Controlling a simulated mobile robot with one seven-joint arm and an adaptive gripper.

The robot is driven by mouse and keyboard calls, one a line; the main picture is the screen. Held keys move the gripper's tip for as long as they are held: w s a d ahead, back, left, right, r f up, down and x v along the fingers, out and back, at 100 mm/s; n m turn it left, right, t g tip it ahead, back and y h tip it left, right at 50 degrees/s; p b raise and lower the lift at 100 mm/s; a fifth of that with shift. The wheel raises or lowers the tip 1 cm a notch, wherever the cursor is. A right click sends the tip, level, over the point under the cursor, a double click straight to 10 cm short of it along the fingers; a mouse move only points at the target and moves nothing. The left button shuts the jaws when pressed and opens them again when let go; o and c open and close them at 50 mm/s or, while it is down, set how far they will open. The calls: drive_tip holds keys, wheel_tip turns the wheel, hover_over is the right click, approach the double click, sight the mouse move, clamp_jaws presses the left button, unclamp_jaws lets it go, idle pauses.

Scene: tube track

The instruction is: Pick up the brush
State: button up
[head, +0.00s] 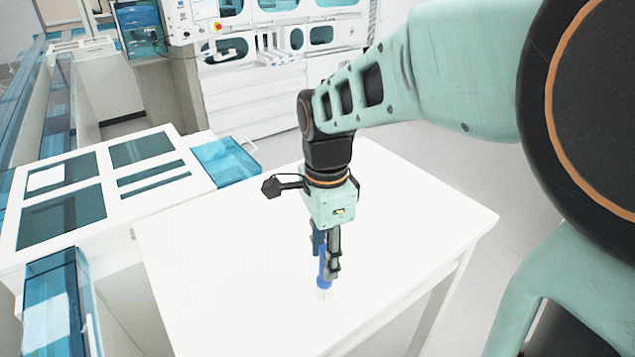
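The brush (323,268) shows as a narrow blue upright piece with a pale, whitish lower end over the white table. My gripper (328,262) points straight down over the table, and its fingers are at the brush's upper part. The near dark finger covers part of the brush on its right side. From this angle I cannot tell whether the fingers press on the brush or only stand around it. I also cannot tell whether the pale lower end touches the tabletop.
The white table (230,270) is otherwise bare, with free room around the gripper. A white cabinet with blue panels (120,185) adjoins it at the left. Lab equipment (275,70) stands at the back. Open floor (530,195) lies to the right.

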sight(324, 290)
wheel_tip(324, 290, down, 3)
drive_tip(key=shift+r+b, duration=0.1)
drive_tip(key=shift+b, duration=0.7)
drive_tip(key=shift+c, duration=0.4)
clamp_jaws()
drive_tip(key=shift+r, duration=0.1)
